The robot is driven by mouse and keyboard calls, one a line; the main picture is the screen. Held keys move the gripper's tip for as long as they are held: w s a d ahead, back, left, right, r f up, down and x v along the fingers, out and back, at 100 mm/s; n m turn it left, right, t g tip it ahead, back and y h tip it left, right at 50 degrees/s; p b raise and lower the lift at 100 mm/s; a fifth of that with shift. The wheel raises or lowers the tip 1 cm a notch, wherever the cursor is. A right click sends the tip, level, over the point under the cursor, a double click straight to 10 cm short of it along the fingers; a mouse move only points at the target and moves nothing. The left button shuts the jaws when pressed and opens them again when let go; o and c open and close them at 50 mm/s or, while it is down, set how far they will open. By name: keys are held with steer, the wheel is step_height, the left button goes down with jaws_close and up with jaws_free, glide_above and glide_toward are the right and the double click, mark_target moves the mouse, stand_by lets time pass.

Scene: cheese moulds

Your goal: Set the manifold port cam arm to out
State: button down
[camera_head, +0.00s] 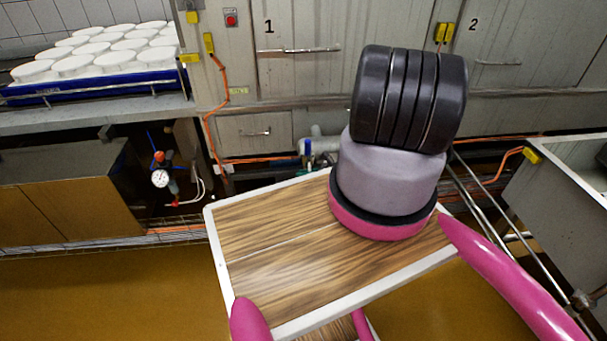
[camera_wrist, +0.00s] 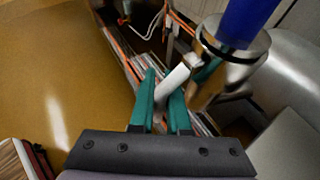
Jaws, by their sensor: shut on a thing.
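In the wrist view my gripper (camera_wrist: 162,88) has its two teal fingers shut on a pale, straight bar (camera_wrist: 173,82), which looks like the cam arm. The bar runs up and right to a shiny metal cylindrical fitting (camera_wrist: 232,44), which carries a thick blue part (camera_wrist: 246,18) on top. The head view shows a small blue part (camera_head: 308,147) next to grey pipework (camera_head: 322,145) low on the back wall, beside my dark arm. No in or out marking is readable.
At left a gauge (camera_head: 160,179) with a red-orange top stands by thin hoses. A blue tray (camera_head: 95,86) of white moulds sits above a counter. Orange cables (camera_head: 212,120) run down the wall. A metal basin (camera_head: 560,185) stands at right. Brown floor (camera_head: 110,290) is clear at left.

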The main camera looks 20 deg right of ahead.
steer(key=shift+s+a+r+m+g+y, duration=0.25)
steer(key=shift+s+r+m+g, duration=0.4)
steer(key=shift+m+g, duration=0.7)
steer(key=shift+s+a+r+m+g+y, duration=0.1)
steer(key=shift+s+r+m+g+y, duration=0.45)
steer(key=shift+g, duration=1.25)
steer(key=shift+s+a+r+m+g+y, duration=0.1)
steer(key=shift+s+r+m+g, duration=0.6)
steer(key=shift+m+g, duration=0.8)
steer(key=shift+w+r, duration=0.1)
steer(key=c, duration=0.9)
jaws_free()
steer(key=v, duration=1)
steer(key=shift+d+r, duration=0.25)
steer(key=shift+d, duration=0.05)
steer(key=shift+w+r, duration=0.1)
